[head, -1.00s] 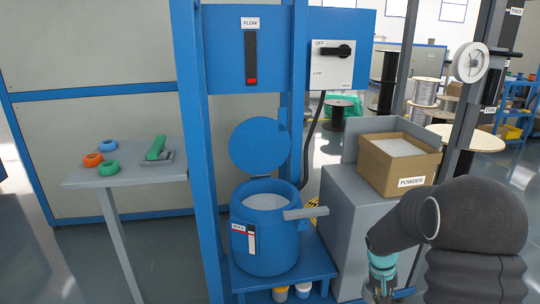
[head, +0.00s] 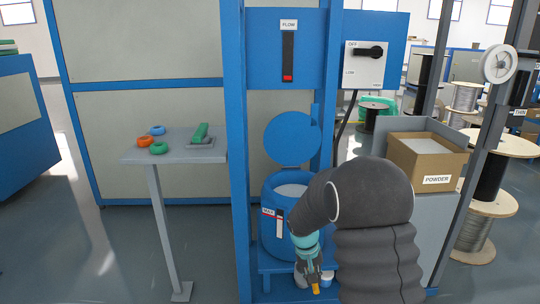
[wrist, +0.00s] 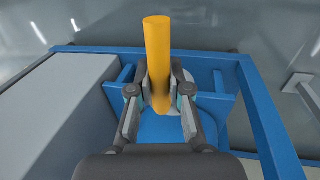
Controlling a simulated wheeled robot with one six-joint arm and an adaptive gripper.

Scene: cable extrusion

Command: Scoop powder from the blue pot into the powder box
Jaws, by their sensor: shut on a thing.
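The blue pot (head: 267,228) stands on a blue stand with its round lid (head: 292,138) raised and pale powder (head: 290,190) inside. My arm hides its right side. My gripper (head: 312,276) is low in front of the pot and stand. It is shut on an orange handle, whose end (head: 316,289) shows at the fingers. In the wrist view the orange handle (wrist: 158,55) stands between the two fingers (wrist: 161,105); I cannot tell what is at its other end. The powder box (head: 420,173), brown and labelled POWDER, is at the right and holds pale powder.
A grey side table (head: 172,155) at left holds coloured rings (head: 158,148) and a green-handled tool (head: 200,134). Blue posts (head: 236,160) flank the pot. Spools (head: 478,230) stand at far right. The floor at left is clear.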

